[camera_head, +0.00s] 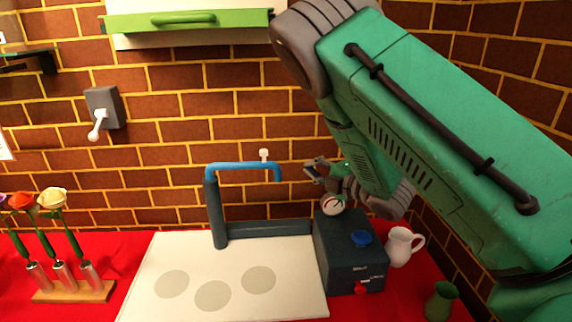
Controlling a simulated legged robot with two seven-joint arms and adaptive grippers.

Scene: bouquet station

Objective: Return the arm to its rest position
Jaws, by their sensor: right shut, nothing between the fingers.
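My right arm, with its green link (440,120), reaches in from the upper right and fills much of that side. My right gripper (312,171) is small and dark at its end, beside the blue spout (235,167) and above the dark box (350,262). It is shut, with nothing seen between its fingers. A white round thing with red and green marks (334,205) shows just below the gripper, at the box's top; I cannot tell whether they touch. My left gripper is not in view.
A white board (225,262) with three grey discs lies on the red table (115,244). A white jug (402,246) and green cup (441,301) stand at right. A wooden flower rack (74,290) is at left. A wall lever (98,124) and green-handled hood (188,20) are behind.

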